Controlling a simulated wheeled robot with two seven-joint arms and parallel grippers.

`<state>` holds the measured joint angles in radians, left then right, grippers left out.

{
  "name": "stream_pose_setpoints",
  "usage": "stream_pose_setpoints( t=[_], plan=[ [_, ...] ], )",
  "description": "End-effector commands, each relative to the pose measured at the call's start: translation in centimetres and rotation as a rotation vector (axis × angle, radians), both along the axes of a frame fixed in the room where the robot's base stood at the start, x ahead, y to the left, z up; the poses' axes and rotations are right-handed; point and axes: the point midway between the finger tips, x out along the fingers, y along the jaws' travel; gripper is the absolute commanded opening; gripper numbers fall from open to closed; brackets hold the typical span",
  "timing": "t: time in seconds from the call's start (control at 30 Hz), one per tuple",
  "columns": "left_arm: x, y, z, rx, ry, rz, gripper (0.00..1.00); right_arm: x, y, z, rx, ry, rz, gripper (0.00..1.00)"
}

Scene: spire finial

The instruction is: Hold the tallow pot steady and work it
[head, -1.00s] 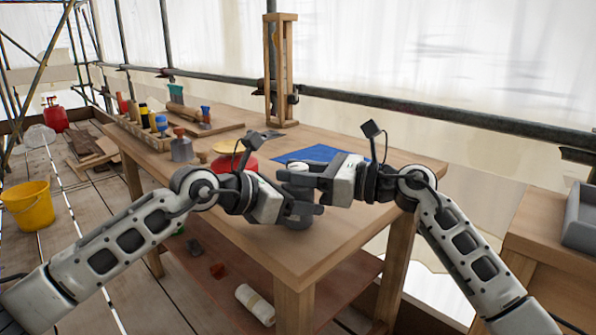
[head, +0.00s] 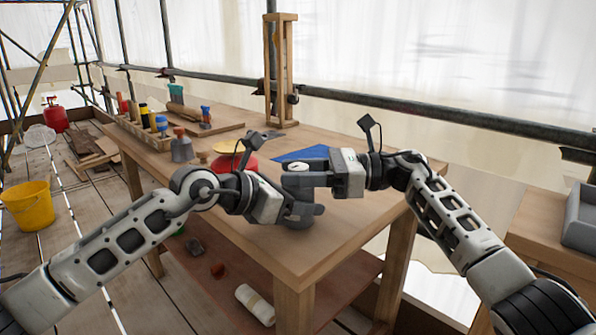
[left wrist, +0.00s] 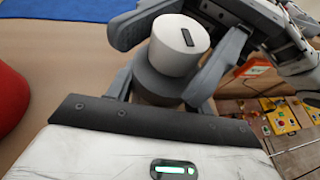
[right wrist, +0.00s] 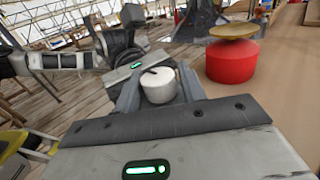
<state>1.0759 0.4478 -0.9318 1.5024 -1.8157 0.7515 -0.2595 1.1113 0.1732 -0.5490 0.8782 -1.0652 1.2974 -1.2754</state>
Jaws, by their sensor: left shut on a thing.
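The tallow pot has a grey round body (left wrist: 158,84) and a white lid (left wrist: 175,46) with a dark bar on top. The lid also shows in the right wrist view (right wrist: 158,87). My left gripper (head: 302,213) is shut on the pot's grey body over the near part of the table. My right gripper (head: 300,174) has its fingers on either side of the white lid, just above the left gripper. Whether these fingers press on the lid or stand slightly apart from it cannot be told. The fingers hide much of the pot in the head view.
A red pot with a yellowish top (right wrist: 232,58) stands beside the grippers on the wooden table (head: 345,215). A blue cloth (head: 300,153) lies behind. A tool rack (head: 150,135) and a tall wooden frame (head: 281,70) stand farther back. The table's front corner is clear.

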Motion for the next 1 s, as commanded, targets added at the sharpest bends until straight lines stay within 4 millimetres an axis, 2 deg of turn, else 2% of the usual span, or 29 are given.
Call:
stream_pose_setpoints(
  t=[0.23,0.33,0.47,0.8,1.0],
  plan=[
    [0.0,0.0,0.0,-0.001,-0.001,0.001,0.25,0.0,-0.1,0.1,0.001,0.000,0.000,0.40],
    [0.0,0.0,0.1,-0.001,-0.001,0.001,0.25,0.1,-0.8,0.1,0.001,0.000,-0.002,0.40],
    [0.0,0.0,0.0,-0.001,-0.001,0.001,0.25,0.1,-3.0,0.0,0.000,0.000,-0.005,0.40],
    [0.0,0.0,0.0,-0.001,-0.001,0.001,0.25,0.2,-9.9,0.0,0.000,0.001,-0.003,0.40],
    [0.0,0.0,0.0,-0.001,-0.001,0.001,0.25,0.2,-11.8,0.1,0.001,-0.001,-0.001,0.40]
  ],
)
